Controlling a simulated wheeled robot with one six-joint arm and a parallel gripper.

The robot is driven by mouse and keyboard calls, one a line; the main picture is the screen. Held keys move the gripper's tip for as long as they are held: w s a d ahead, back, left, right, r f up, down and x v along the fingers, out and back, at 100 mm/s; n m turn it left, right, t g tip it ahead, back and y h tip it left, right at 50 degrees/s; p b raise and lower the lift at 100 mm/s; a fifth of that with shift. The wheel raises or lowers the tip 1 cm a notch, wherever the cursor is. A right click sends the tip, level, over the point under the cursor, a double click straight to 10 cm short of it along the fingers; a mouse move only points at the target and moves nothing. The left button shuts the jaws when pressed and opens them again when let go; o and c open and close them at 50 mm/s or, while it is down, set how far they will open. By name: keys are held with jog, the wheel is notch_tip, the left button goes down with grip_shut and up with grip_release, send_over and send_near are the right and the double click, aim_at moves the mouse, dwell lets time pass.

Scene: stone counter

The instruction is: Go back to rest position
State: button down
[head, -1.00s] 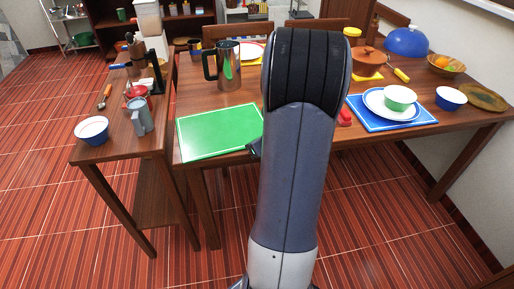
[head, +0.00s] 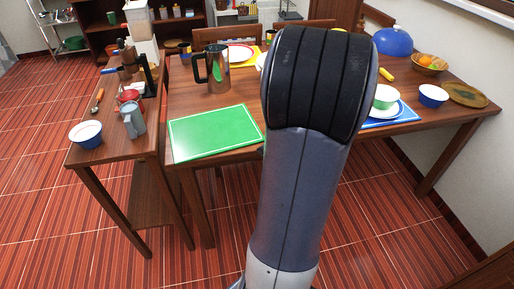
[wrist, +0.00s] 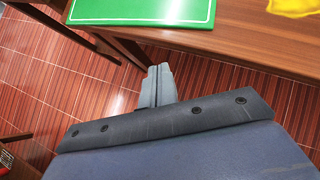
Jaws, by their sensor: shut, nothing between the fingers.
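My gripper (wrist: 158,85) shows in the wrist view, its two grey fingers together with nothing between them. It is in the air over the red tiled floor, just in front of the wooden table's (wrist: 240,42) edge and below the green mat (wrist: 140,10). In the head view my raised arm fills the middle and hides the gripper. The green mat (head: 215,132) lies on the front left of the dining table (head: 185,98) there.
A narrow side table (head: 112,125) at left holds a blue-white bowl (head: 87,134) and a grey pitcher (head: 132,120). A steel jug (head: 213,68) stands behind the mat. The floor in front is clear.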

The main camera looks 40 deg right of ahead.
jog(key=shift+v, duration=0.8)
